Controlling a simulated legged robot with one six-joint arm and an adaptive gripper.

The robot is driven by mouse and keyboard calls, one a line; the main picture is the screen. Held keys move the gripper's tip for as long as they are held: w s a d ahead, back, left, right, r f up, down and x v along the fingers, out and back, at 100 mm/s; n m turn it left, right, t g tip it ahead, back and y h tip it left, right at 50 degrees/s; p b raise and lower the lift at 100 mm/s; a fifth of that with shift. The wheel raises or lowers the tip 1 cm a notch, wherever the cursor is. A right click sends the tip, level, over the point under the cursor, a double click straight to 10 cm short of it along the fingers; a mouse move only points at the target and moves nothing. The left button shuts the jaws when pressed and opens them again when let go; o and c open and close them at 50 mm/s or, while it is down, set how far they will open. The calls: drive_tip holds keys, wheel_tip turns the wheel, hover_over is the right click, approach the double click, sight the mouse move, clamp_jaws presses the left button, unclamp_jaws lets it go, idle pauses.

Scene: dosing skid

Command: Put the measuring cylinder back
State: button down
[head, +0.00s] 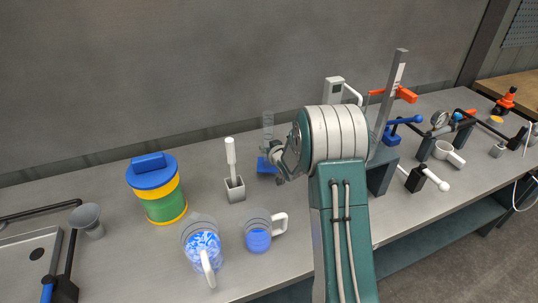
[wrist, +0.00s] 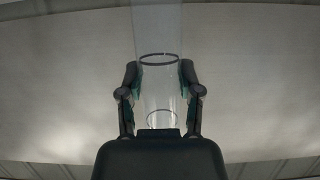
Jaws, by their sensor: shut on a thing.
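The measuring cylinder (head: 267,128) is clear and upright in the head view, with a blue foot (head: 265,166) at its lower end. My gripper (head: 276,156) is at its lower part, and my arm partly covers this area. In the wrist view the clear cylinder (wrist: 159,92) with dark rings stands between the two fingers of my gripper (wrist: 161,82), which are shut on it. The head view does not show clearly whether the blue foot touches the bench.
A grey holder with a white-handled brush (head: 235,188) stands left of the cylinder. Two jugs with blue contents (head: 203,245) (head: 257,238) stand in front. A blue-lidded tub (head: 154,190) is farther left. A grey upright post (head: 390,105) and valves are to the right.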

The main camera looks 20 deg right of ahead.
drive_tip(key=shift+w+f, duration=0.2)
drive_tip(key=shift+f, duration=0.05)
drive_tip(key=f, duration=0.2)
drive_tip(key=shift+d+f, duration=0.25)
drive_tip(key=shift+f, duration=0.05)
drive_tip(key=shift+d+f, duration=0.3)
drive_tip(key=shift+c, duration=1.4)
unclamp_jaws()
drive_tip(key=shift+a, duration=0.3)
drive_tip(key=shift+d, duration=0.1)
